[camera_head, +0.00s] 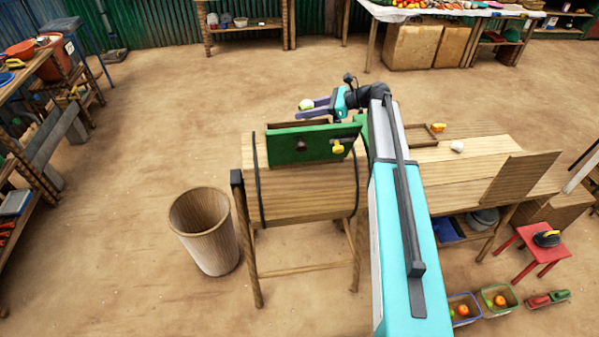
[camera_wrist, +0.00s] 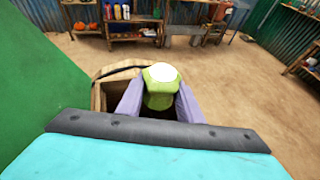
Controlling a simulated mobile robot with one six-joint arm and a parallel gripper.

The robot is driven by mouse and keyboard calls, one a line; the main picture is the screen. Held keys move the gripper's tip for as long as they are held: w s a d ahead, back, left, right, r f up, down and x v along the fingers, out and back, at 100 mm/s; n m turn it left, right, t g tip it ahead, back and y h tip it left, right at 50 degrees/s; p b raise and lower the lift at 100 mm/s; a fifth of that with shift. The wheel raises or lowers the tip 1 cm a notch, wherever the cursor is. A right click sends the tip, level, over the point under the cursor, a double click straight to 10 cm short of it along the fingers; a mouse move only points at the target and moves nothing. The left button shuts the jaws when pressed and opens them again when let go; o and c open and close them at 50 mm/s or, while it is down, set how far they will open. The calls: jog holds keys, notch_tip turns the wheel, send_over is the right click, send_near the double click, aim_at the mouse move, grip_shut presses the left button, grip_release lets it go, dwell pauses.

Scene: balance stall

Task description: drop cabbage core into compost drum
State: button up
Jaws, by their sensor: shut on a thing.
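My gripper (camera_head: 319,108) is shut on the cabbage core (camera_head: 306,104), a small pale green piece with a whitish end. In the wrist view the cabbage core (camera_wrist: 161,86) sits between the two purple fingers. The compost drum (camera_head: 305,192) is a wooden barrel on a wooden stand, with dark bands. Its green hatch lid (camera_head: 290,147) stands raised and hides the opening in the head view. In the wrist view the drum's open hatch (camera_wrist: 113,92) shows dark below and beside the core, with the green lid at left. The core is above the opening, not touching its rim.
A round wooden bin (camera_head: 205,232) stands on the floor left of the drum. A wooden table (camera_head: 440,172) with a white item (camera_head: 457,146) is at right. A red stool (camera_head: 532,247) and small crates (camera_head: 463,309) stand at lower right.

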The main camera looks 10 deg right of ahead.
jog(key=shift+w, duration=0.1)
jog(key=shift+r, duration=0.1)
jog(key=shift+w, duration=0.1)
jog(key=shift+f, duration=0.25)
jog(key=shift+f+b, duration=2.3)
jog(key=shift+f, duration=0.5)
jog(key=o, duration=1.1)
